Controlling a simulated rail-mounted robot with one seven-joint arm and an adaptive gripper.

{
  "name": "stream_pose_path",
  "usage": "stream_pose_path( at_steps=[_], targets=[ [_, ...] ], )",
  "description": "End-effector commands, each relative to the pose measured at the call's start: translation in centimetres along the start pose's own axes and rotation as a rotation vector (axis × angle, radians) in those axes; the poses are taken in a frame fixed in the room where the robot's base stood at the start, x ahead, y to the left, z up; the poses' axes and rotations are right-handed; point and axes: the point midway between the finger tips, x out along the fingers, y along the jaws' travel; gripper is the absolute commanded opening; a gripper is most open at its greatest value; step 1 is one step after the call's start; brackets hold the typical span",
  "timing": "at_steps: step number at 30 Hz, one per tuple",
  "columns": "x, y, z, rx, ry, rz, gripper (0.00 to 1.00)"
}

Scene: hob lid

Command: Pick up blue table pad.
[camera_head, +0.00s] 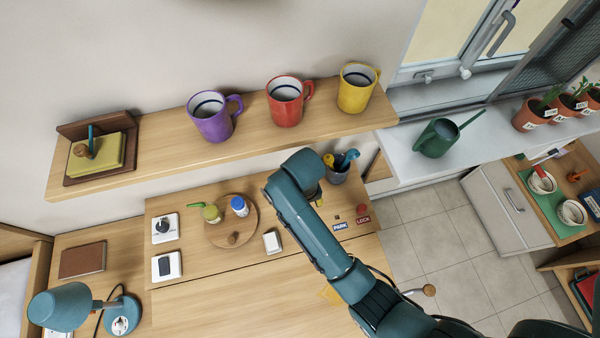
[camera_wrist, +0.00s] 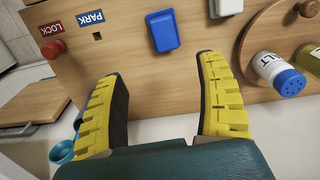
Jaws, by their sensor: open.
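The pad lies ahead of the gap, apart from both fingers. In the head view my arm mostly hides the gripper.
A round wooden board (camera_head: 220,238) with a salt bottle (camera_wrist: 278,74) and a yellow-green bottle (camera_head: 211,213) is beside the pad. PARK (camera_wrist: 90,17) and LOCK (camera_wrist: 52,29) labels and a utensil cup (camera_head: 338,174) are nearby. A mug shelf (camera_head: 170,150) overhangs behind.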

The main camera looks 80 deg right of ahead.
Motion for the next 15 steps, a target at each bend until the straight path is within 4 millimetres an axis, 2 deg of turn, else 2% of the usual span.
stream_pose_path(
  at_steps=[1,6,9,15],
  targets=[
    [1.5,0.0,0.1,-0.001,-0.005,0.002,0.72],
    [5.7,-0.1,0.1,-0.002,-0.005,0.002,0.72],
    [7.6,-0.1,0.0,-0.002,-0.002,0.001,0.72],
    [9.7,-0.3,0.1,-0.004,0.0,0.0,0.72]
  ],
)
